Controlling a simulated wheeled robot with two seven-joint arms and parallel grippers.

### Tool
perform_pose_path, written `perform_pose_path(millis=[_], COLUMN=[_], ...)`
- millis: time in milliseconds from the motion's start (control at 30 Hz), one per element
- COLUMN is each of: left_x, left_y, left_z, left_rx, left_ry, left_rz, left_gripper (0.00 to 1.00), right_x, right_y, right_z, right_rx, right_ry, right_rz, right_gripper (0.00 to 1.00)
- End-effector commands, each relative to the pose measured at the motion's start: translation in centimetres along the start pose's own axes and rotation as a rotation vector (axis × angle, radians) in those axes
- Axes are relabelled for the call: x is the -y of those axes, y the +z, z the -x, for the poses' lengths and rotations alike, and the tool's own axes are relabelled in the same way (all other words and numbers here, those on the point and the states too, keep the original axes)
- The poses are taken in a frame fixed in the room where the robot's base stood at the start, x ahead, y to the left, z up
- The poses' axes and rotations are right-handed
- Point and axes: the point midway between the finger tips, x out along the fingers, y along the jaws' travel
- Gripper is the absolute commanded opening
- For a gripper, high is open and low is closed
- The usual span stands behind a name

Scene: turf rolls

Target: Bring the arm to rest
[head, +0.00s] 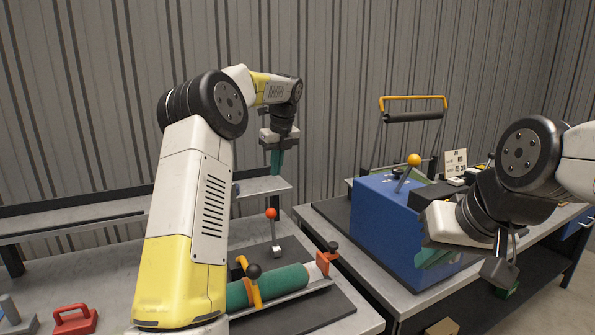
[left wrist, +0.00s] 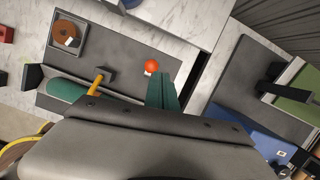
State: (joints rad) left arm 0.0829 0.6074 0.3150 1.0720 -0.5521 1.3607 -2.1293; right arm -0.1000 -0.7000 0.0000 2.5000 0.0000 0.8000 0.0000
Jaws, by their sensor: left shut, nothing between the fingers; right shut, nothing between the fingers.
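My left arm rises in the left of the head view and bends over at the top. Its gripper (head: 277,163) points down in the air above the back of the left bench, with its green fingers together and nothing between them. In the left wrist view the closed green fingers (left wrist: 163,92) show beside a red ball knob (left wrist: 152,66). My right arm comes in from the right. Its gripper (head: 434,258) hangs low in front of the blue machine (head: 385,218), with green fingers shut and partly blended into the background.
A green roll (head: 280,285) lies in a holder under a yellow clamp handle (head: 252,285) on the left bench. A red-knobbed lever (head: 272,230) stands behind it. A red block with a handle (head: 75,320) is at front left. A yellow-knobbed lever (head: 407,175) tops the machine.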

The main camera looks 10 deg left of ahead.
Motion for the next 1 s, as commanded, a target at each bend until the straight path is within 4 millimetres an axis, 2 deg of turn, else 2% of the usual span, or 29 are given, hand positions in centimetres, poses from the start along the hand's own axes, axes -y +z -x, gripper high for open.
perform_pose_path(millis=[167, 300, 500, 667, 800, 900, 1000], left_x=[-1.9, -5.2, -11.1, -16.1, -20.1, -22.1, -23.4], left_y=[-2.6, -6.8, -13.5, -19.3, -24.4, -27.3, -29.4], left_z=[4.4, 8.3, 11.6, 12.2, 11.4, 10.4, 9.4], left_rx=[0.018, 0.005, -0.075, -0.196, -0.340, -0.444, -0.525], left_ry=[-0.048, -0.113, -0.203, -0.260, -0.281, -0.277, -0.263], left_rz=[0.215, 0.535, 1.044, 1.473, 1.837, 2.048, 2.198], left_gripper=[0.00, 0.00, 0.00, 0.00, 0.00, 0.00, 0.00], right_x=[0.0, 0.0, 0.0, 0.0, 0.0, 0.0, 0.0], right_y=[0.0, 0.0, 0.0, 0.0, 0.0, 0.0, 0.0], right_z=[0.0, 0.0, 0.0, 0.0, 0.0, 0.0, 0.0], right_rx=[0.000, 0.000, 0.000, 0.000, 0.000, 0.000, 0.000], right_ry=[0.000, 0.000, 0.000, 0.000, 0.000, 0.000, 0.000], right_rz=[0.000, 0.000, 0.000, 0.000, 0.000, 0.000, 0.000], right_gripper=[0.00, 0.00, 0.00, 0.00, 0.00, 0.00, 0.00])
